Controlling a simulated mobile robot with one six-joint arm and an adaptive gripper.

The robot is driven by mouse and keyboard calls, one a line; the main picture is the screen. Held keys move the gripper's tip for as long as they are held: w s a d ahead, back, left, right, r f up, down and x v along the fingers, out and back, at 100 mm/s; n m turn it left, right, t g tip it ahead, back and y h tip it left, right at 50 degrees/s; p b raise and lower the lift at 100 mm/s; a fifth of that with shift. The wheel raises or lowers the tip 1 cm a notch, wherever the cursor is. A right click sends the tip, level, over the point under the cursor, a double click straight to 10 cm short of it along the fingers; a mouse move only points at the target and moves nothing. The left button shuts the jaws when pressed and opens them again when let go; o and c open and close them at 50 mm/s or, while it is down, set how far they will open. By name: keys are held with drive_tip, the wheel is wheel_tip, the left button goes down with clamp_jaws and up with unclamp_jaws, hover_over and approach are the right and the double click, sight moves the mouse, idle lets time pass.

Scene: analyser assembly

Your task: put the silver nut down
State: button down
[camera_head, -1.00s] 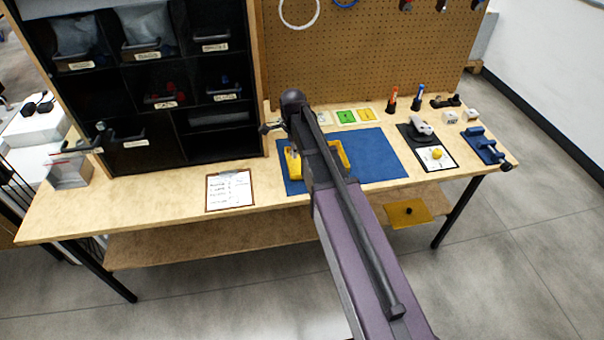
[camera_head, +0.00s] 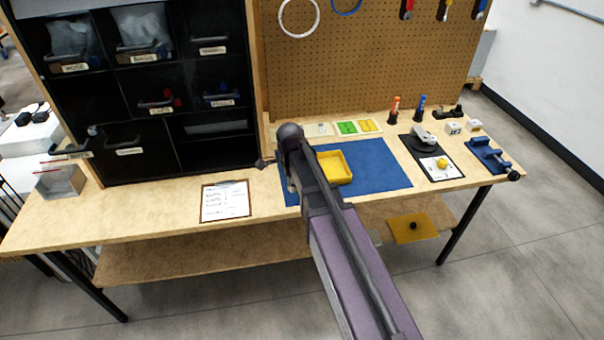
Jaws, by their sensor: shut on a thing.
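My gripper (camera_head: 264,163) shows only as a small dark tip left of my arm's wrist, over the bench's back edge by the black cabinet. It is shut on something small. I cannot make out the silver nut itself; it is too small or hidden at the fingers. A yellow tray (camera_head: 344,178) sits on the blue mat (camera_head: 385,165), to the right of my gripper. My arm covers the tray's left side and part of the mat.
A clipboard (camera_head: 225,202) lies on the bench left of the mat. The black drawer cabinet (camera_head: 160,165) stands behind it. Green and yellow cards (camera_head: 358,127) lie behind the mat. A black-and-white board (camera_head: 436,168) and a blue vise-like tool (camera_head: 487,154) are at right. Bare bench surrounds the clipboard.

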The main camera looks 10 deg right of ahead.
drive_tip(key=w+d, duration=0.1)
drive_tip(key=w, duration=0.3)
drive_tip(key=w+d+f+b, duration=0.1)
drive_tip(key=w+d, duration=0.1)
drive_tip(key=w, duration=0.3)
drive_tip(key=w+d, duration=0.2)
drive_tip(key=w, duration=0.2)
drive_tip(key=shift+w+f, duration=0.2)
drive_tip(key=shift+w, duration=0.15)
drive_tip(key=shift+w+d, duration=0.2)
drive_tip(key=shift+w, duration=0.35)
drive_tip(key=shift+w+d+f+b, duration=0.1)
drive_tip(key=shift+f+b, duration=0.25)
drive_tip(key=shift+b, duration=0.2)
wheel_tip(320, 180, down, 3)
drive_tip(key=b, duration=0.3)
drive_tip(key=shift+f, duration=0.1)
drive_tip(key=c, duration=0.7)
unclamp_jaws()
